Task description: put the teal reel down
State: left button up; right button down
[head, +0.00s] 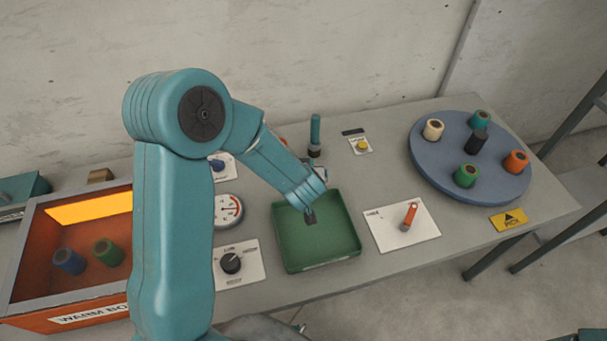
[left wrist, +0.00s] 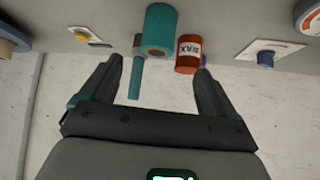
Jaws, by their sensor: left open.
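A teal reel (left wrist: 165,22) stands upright on the table in the left wrist view, beyond my fingertips and between their lines. A red can marked WAX (left wrist: 188,58) stands beside it. My left gripper (left wrist: 158,68) is open, with nothing seen gripped between its fingers. That teal reel is not clearly seen in the head view, probably hidden by my arm. Another teal reel (head: 479,120) stands on the blue round table (head: 435,182). My right gripper is not in view.
A teal upright handle (head: 315,130) stands behind the tray. The round table also bears cream, orange and green reels and a dark post. An orange warm box (head: 90,312) at left holds blue and green reels. A lever panel (head: 385,235) is right of the tray.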

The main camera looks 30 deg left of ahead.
pick_arm(q)
jog(key=x, duration=0.6)
jog(key=shift+w+f, duration=0.15)
jog(key=shift+w+a+f, duration=0.15)
jog(key=shift+w+f, duration=0.05)
jog(key=shift+w+a+f, duration=0.15)
jog(key=shift+w, duration=0.05)
jog(key=x, duration=0.4)
jog(key=shift+w+f, duration=0.1)
jog(key=shift+w, duration=0.2)
jog(key=shift+s, duration=0.1)
jog(key=shift+r, duration=0.2)
jog(key=shift+c, duration=0.9)
jog(key=shift+f, duration=0.1)
jog(key=c, duration=1)
notch_tip(320, 180, up, 20)
jog(key=p, duration=0.5)
jog(key=shift+p, duration=0.35)
